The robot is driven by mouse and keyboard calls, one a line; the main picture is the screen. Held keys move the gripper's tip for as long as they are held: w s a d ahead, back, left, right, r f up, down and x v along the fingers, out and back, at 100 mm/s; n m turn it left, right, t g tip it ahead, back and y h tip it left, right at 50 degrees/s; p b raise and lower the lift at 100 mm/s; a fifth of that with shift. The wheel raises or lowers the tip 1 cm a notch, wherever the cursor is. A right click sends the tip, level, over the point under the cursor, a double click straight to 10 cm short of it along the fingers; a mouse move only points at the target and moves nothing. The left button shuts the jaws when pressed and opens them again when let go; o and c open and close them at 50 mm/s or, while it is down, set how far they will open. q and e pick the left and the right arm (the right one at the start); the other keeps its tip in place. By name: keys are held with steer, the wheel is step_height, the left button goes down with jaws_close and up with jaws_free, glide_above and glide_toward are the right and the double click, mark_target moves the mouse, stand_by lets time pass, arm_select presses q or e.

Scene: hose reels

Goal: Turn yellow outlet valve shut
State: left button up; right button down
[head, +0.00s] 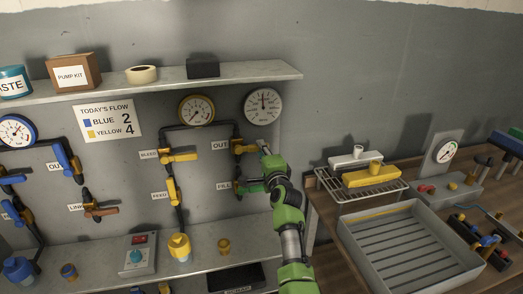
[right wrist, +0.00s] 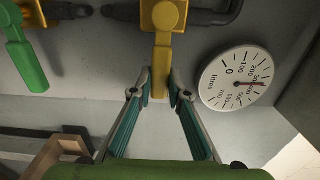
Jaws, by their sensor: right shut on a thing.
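The yellow outlet valve (head: 244,147) is on the right-hand pipe of the wall panel, beside an OUT label. In the right wrist view its yellow body (right wrist: 165,16) sits on a dark pipe, and its lever (right wrist: 161,60) points across the pipe, toward my gripper. My right gripper (right wrist: 160,84) is shut on the lever's end, one finger on each side. In the head view the right gripper (head: 266,150) reaches the valve from the right, its fingertips partly hidden. My left gripper is not in view.
A green-handled FILL valve (head: 250,187) is just below, close to my arm. A white litres dial (head: 262,105) is above the outlet valve and a yellow-rimmed gauge (head: 196,110) left of it. A shelf (head: 270,73) overhangs. A grey tray (head: 350,233) lies to the right.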

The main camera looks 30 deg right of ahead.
steer(key=shift+f, duration=0.1)
steer(key=c, duration=1.9)
jaws_free()
steer(key=shift+s, duration=0.1)
steer(key=v, duration=0.7)
steer(key=shift+s, duration=0.15)
